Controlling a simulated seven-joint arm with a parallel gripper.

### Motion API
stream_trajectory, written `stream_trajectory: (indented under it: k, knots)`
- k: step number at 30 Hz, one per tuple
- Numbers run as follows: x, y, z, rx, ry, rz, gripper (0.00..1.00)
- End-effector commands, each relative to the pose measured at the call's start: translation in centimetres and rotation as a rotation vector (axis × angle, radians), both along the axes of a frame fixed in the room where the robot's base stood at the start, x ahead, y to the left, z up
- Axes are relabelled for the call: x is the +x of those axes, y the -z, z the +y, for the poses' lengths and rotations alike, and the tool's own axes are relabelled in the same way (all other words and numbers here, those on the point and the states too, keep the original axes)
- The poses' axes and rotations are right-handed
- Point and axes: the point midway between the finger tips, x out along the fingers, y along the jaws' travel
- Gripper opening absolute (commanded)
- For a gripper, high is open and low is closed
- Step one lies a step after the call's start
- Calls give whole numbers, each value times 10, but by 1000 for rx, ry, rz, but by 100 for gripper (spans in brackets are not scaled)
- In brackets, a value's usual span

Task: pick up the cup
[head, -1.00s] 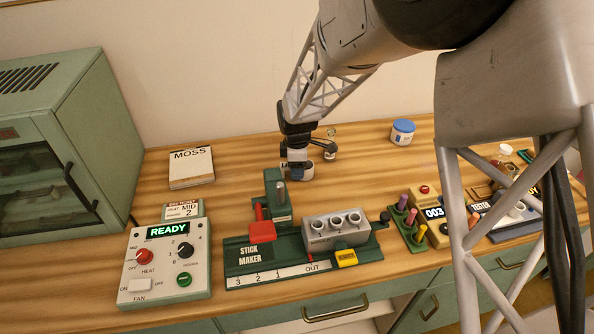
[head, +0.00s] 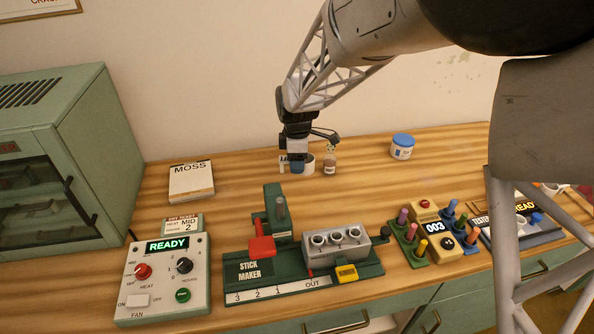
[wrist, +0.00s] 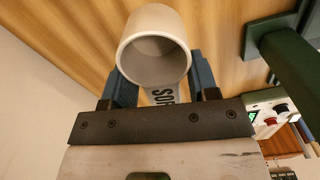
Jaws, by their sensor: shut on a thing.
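The cup (wrist: 153,45) is pale, round and open-mouthed; its inside looks empty in the wrist view. My gripper (wrist: 155,85) is shut on it, with a blue finger on each side. Dark letters show on a pale strip below the cup's rim, partly hidden by the gripper. In the head view the cup (head: 308,164) is at the back of the table, partly hidden by my gripper (head: 297,165). I cannot tell how far its base is from the table.
A small bottle (head: 330,163) stands close right of the cup. A blue-lidded jar (head: 402,147) is farther right. The MOSS book (head: 191,182) lies left. The green stick maker (head: 300,265) is in front, with its upright post near my gripper.

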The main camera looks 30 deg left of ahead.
Motion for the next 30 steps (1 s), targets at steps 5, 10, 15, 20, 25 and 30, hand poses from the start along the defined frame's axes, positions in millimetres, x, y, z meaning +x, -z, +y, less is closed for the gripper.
stream_trajectory:
  k: [5, 10, 15, 20, 25, 30]
  knots:
    - [0, -16, 0, -1, 0, 1, 24]
    - [0, -21, 0, 0, 0, 0, 24]
    - [0, -21, 0, 0, 0, 0, 24]
    - [0, -21, 0, -1, 0, 1, 24]
    - [0, -20, 0, -1, 0, 1, 24]
    - [-3, -20, 2, -1, -3, 1, 24]
